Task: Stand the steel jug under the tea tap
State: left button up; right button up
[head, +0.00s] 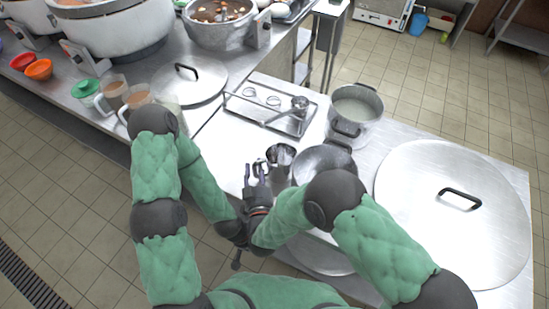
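The steel jug (281,156) looks like the small shiny metal vessel on the steel table, beside a larger steel pot. My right gripper (258,170) is just left of and in front of it, pointing away from me. Its fingers look apart, close to the jug's handle side; I cannot tell whether they touch. My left arm bends down toward the middle, and its dark wrist end (236,232) sits close to my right wrist. My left gripper's fingers cannot be made out. I cannot clearly pick out the tea tap.
A pot (356,106) and a big round lid (450,207) fill the right side. Large cookers (110,38), glass mugs (112,97) and another lid (190,82) crowd the left counter.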

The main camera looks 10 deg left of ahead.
jog(key=shift+s, duration=0.1)
jog(key=shift+c, duration=1.3)
grip_shut()
jog(key=shift+r, duration=0.15)
notch_tip(320, 180, up, 28)
jog(key=p, duration=0.9)
